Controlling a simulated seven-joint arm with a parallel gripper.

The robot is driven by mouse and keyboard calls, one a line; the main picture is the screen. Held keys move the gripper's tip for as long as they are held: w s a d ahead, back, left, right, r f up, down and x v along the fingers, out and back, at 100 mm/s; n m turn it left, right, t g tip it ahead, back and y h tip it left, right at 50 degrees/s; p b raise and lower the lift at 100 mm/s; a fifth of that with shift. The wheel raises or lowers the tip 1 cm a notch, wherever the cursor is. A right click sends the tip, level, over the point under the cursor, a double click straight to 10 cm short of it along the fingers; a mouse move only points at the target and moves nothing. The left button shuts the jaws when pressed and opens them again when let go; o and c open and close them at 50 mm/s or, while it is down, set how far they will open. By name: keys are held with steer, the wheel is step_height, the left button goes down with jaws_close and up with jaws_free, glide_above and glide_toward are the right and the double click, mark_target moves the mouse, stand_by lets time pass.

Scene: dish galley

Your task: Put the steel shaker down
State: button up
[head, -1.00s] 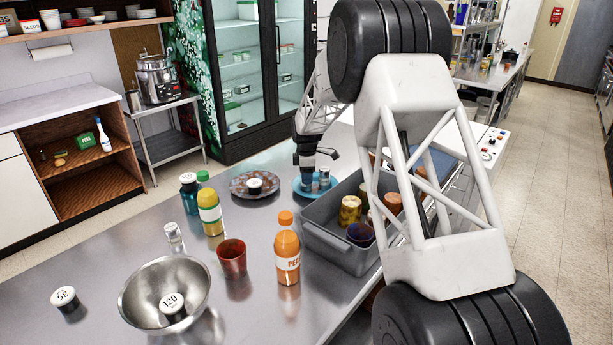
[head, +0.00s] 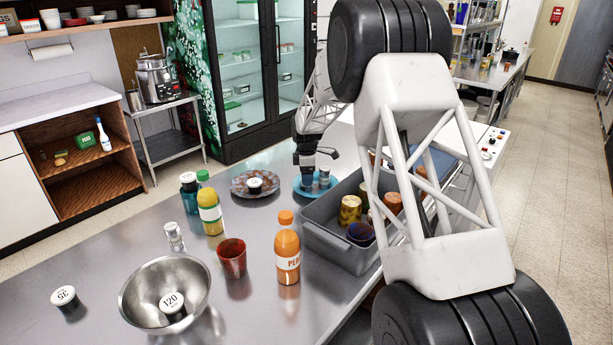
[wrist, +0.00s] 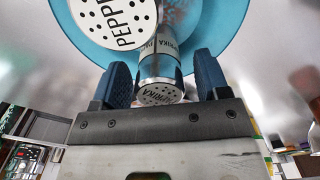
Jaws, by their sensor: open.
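The steel shaker, labelled PAPRIKA (wrist: 160,70), is between the fingers of my gripper (wrist: 160,80) in the wrist view. The gripper is open, with a gap on each side of the shaker. Behind it is the blue plate (wrist: 235,15); the shaker appears to stand on it. A second shaker with a lid marked PEPPER (wrist: 118,20) is close by at the upper left. In the head view my gripper (head: 307,176) is low over the blue plate (head: 300,194). One small shaker (head: 324,176) shows just right of it; I cannot tell which one.
A grey bin (head: 335,250) with several cups and jars stands right of the plate. A dark speckled plate (head: 240,186) with a small lidded item is to the left. Bottles, a red cup (head: 232,260) and a steel bowl (head: 140,290) stand nearer on the counter.

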step_height(320, 180, up, 12)
stand_by(0.6)
steer(key=shift+r, duration=0.1)
stand_by(0.7)
steer(key=s+d+r+m, duration=0.25)
steer(key=s+r, duration=0.25)
steer(key=s, duration=0.5)
steer(key=s+d+r+m+t, duration=0.15)
steer(key=s+r+m, duration=0.25)
steer(key=s, duration=0.7)
steer(key=s+d+r+m, duration=0.3)
steer(key=s+r, duration=0.2)
steer(key=s, duration=0.5)
steer(key=s+d+f+m, duration=0.1)
steer(key=s+f+m, duration=0.1)
steer(key=s, duration=0.9)
steer(key=s+d+f+m, duration=0.1)
steer(key=s+f+m, duration=0.1)
steer(key=s, duration=0.8)
steer(key=s+d+f+m+t, duration=0.1)
steer(key=s+m, duration=0.3)
steer(key=s, duration=0.7)
steer(key=shift+s+f+m, duration=0.3)
steer(key=shift+f+m, duration=0.05)
steer(key=shift+f, duration=0.3)
